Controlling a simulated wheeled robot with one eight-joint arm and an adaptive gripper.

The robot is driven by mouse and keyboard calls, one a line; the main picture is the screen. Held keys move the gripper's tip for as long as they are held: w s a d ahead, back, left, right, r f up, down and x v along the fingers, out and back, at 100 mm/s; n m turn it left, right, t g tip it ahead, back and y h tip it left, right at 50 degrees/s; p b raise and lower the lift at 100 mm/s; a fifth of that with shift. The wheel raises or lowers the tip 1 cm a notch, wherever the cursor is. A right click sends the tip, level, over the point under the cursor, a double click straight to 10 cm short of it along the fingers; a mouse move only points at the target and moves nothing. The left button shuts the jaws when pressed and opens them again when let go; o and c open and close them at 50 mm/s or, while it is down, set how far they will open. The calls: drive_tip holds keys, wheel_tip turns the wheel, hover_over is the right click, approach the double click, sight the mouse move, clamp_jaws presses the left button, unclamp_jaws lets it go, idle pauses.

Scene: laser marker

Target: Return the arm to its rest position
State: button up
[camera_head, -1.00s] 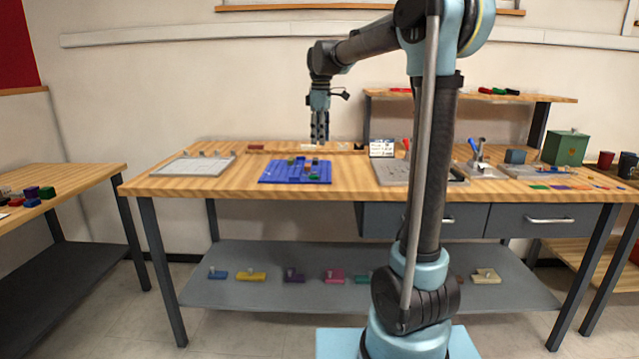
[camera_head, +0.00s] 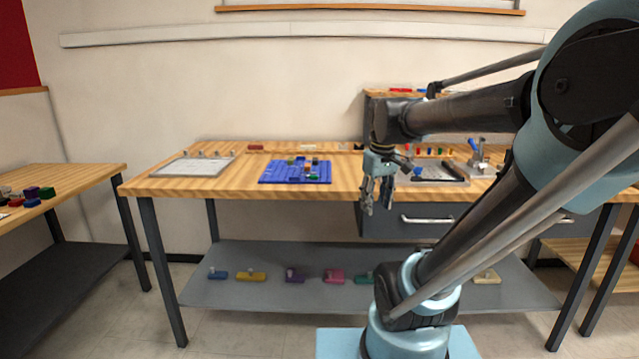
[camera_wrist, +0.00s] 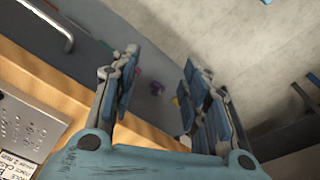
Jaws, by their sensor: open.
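My gripper (camera_head: 377,208) hangs with its fingers pointing down in the head view, in front of the workbench's front edge near the drawer. In the wrist view my gripper (camera_wrist: 160,88) has its two fingers well apart, with nothing between them but the view down to the floor and lower shelf. My arm reaches in from the right of the head view, its elbow bent and large at the upper right.
The wooden workbench (camera_head: 230,186) carries a blue tray (camera_head: 275,176) with small blocks and a grey plate (camera_head: 190,167). A drawer handle (camera_head: 428,219) is close to the gripper's right. Several coloured pieces lie on the lower shelf (camera_head: 225,290). Floor in front is clear.

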drive_tip(key=s+d+f+m, duration=0.3)
drive_tip(key=s+f+m, duration=0.2)
drive_tip(key=s+f, duration=0.6)
wheel_tip(320, 180, down, 2)
drive_tip(key=shift+t, duration=0.3)
drive_tip(key=shift+d, duration=0.1)
drive_tip(key=shift+w+f, duration=0.2)
drive_tip(key=shift+w, duration=0.3)
